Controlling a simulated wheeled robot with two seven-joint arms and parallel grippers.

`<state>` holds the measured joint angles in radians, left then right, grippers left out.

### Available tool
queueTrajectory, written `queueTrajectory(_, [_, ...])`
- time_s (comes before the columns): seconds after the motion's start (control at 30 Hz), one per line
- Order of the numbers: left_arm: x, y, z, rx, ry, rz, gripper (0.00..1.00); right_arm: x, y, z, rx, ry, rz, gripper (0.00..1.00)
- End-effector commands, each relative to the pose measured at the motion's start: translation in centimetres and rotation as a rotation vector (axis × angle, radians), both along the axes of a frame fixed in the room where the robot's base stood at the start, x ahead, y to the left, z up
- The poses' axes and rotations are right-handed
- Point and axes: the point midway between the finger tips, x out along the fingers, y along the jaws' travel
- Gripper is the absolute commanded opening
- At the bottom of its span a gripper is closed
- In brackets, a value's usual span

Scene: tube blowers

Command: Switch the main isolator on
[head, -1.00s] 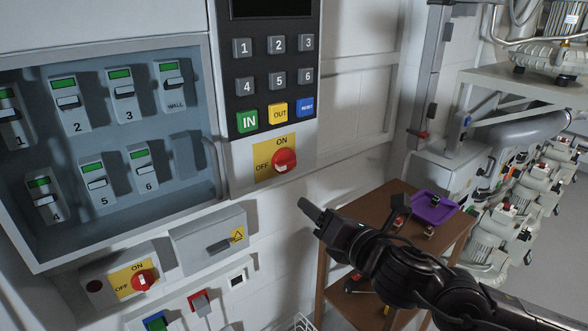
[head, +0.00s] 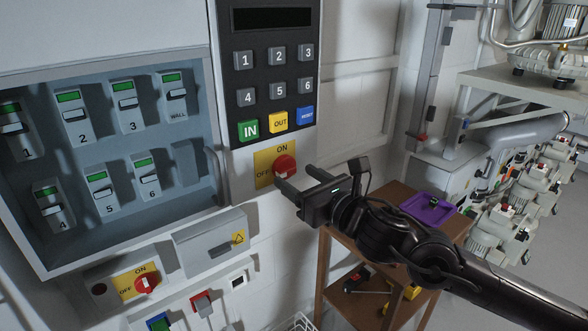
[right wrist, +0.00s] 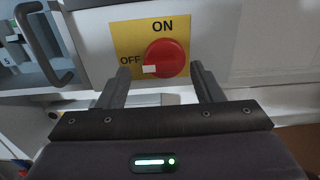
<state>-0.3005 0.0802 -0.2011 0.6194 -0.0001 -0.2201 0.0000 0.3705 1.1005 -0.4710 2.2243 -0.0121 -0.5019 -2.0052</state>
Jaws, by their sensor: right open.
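A red rotary knob (head: 285,163) on a yellow ON/OFF plate (head: 263,158) sits below the keypad. In the right wrist view the knob (right wrist: 168,57) has its white mark at the left, beside OFF. My right gripper (head: 290,174) is open and empty, just in front of this knob. In the right wrist view its fingers (right wrist: 160,69) stand one on each side of the knob's lower part; I cannot tell whether they touch it. A second red knob (head: 147,282) on an ON/OFF plate is at lower left. My left gripper is out of view.
A keypad panel (head: 229,75) is above the knob. An open breaker cabinet (head: 120,238) with numbered switches is at left, its handle (head: 214,172) close by. A brown shelf (head: 340,228) with a purple tray (head: 428,208) stands below at right.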

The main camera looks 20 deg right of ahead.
Motion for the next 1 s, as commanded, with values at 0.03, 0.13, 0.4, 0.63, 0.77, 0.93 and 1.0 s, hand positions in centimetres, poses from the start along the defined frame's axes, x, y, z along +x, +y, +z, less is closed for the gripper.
queueTrajectory(0.03, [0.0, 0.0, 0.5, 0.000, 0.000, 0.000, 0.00, 0.7, 0.1, 0.4, 0.005, -0.002, -0.002, 0.60])
queueTrajectory(0.13, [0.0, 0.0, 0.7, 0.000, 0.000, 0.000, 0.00, 1.5, 0.4, 0.2, 0.004, -0.001, -0.002, 0.60])
queueTrajectory(0.4, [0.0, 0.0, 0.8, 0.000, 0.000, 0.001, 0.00, 2.3, 0.8, -0.1, 0.000, 0.001, -0.001, 0.60])
queueTrajectory(0.63, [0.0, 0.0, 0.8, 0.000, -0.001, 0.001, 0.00, 2.2, 0.8, 0.0, 0.000, 0.001, -0.001, 0.52])
queueTrajectory(0.77, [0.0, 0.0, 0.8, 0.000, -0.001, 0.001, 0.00, 2.2, 0.8, 0.0, 0.000, 0.001, -0.001, 0.35])
queueTrajectory(0.93, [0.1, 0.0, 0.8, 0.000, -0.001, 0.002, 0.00, 2.2, 0.7, 0.0, 0.000, 0.000, -0.001, 0.15])
queueTrajectory(1.0, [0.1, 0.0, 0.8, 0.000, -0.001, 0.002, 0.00, 2.2, 0.7, 0.0, 0.001, 0.000, -0.001, 0.15])
